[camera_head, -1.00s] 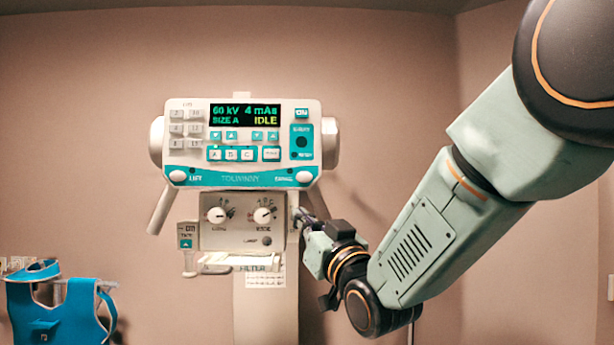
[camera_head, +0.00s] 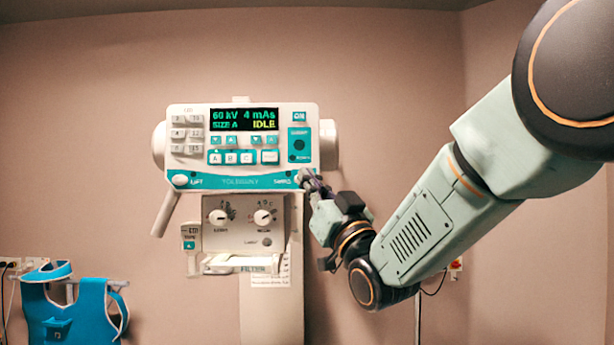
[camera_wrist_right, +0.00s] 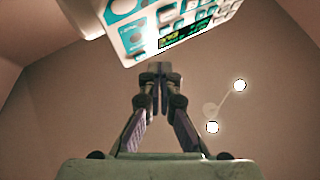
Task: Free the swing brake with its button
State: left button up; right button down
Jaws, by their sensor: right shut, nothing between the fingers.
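The white and teal control panel (camera_head: 243,150) faces me, its screen reading IDLE. At its lower right corner is a small label (camera_head: 283,181) that seems to read SWING. The round white button beside this label is mostly hidden behind my right gripper (camera_head: 308,181). The right gripper is shut and empty, its fingertips at that corner; I cannot tell whether they touch the button. My left gripper is not in view.
A white LIFT button (camera_head: 180,180) sits at the panel's lower left. Below hangs a box with two dials (camera_head: 243,222) on a pale column (camera_head: 270,315). A blue apron (camera_head: 75,310) hangs at lower left. The wall between the panel and my right arm is clear.

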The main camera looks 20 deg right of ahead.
jog(key=shift+w+d+f+p, duration=0.15)
jog(key=shift+w+p, duration=0.1)
jog(key=shift+w, duration=1.15)
jog(key=shift+w+d+p, duration=0.15)
jog(key=shift+w+p, duration=0.15)
jog(key=shift+w, duration=1.15)
jog(key=shift+w+d+f+p, duration=0.15)
jog(key=shift+w+p, duration=0.1)
jog(key=shift+w, duration=1.15)
jog(key=shift+s+d+r, duration=0.1)
jog(key=shift+d+r, duration=0.05)
jog(key=shift+s, duration=0.15)
